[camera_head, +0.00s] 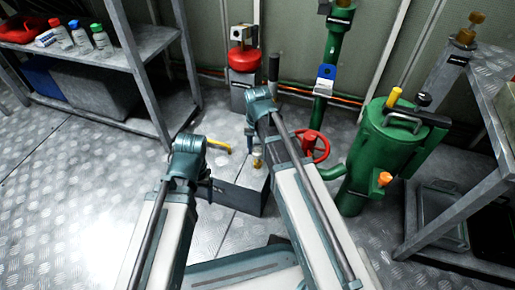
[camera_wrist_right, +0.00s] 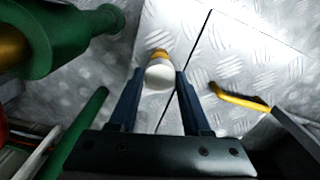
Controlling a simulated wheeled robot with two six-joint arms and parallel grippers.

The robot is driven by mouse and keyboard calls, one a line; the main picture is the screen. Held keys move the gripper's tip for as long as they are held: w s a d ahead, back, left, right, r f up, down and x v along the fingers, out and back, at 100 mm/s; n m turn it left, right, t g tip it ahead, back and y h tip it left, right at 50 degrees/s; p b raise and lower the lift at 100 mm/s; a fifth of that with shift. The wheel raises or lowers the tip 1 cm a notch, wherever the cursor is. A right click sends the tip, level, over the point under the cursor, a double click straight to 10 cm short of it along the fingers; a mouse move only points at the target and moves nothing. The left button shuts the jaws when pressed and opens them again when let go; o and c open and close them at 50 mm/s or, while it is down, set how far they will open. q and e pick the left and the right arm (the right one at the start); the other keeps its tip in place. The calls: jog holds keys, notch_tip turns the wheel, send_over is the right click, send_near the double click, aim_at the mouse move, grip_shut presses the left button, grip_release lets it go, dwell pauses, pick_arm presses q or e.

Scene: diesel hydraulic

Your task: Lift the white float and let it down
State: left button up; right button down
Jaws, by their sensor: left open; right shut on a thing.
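The white float (camera_wrist_right: 160,76) is between the two fingers of my right gripper (camera_wrist_right: 159,74) in the right wrist view. The fingers are shut on its sides. A yellow-orange part (camera_wrist_right: 158,55) shows at its far end. In the head view my right gripper (camera_head: 256,150) hangs below the right arm's end, above or beside a dark box, with a small yellow part at its tip; the white float is hard to make out there. My left gripper (camera_head: 205,186) is mostly hidden by its own arm, to the left of the box, and is open.
The dark grey box (camera_head: 238,196) stands on the tread-plate floor (camera_head: 75,215). A yellow lever (camera_head: 219,145) is behind it. A green canister (camera_head: 380,155) and red handwheel (camera_head: 313,146) stand to the right. A metal shelf (camera_head: 150,45) is at left, a metal bench (camera_head: 478,95) at right.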

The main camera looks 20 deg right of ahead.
notch_tip(320, 180, up, 7)
jog(key=p, duration=0.6)
jog(key=shift+f, duration=0.1)
jog(key=shift+c, duration=1.7)
grip_release()
notch_tip(320, 180, up, 14)
jog(key=p, duration=1.3)
jog(key=shift+p, duration=0.35)
jog(key=shift+f, duration=0.1)
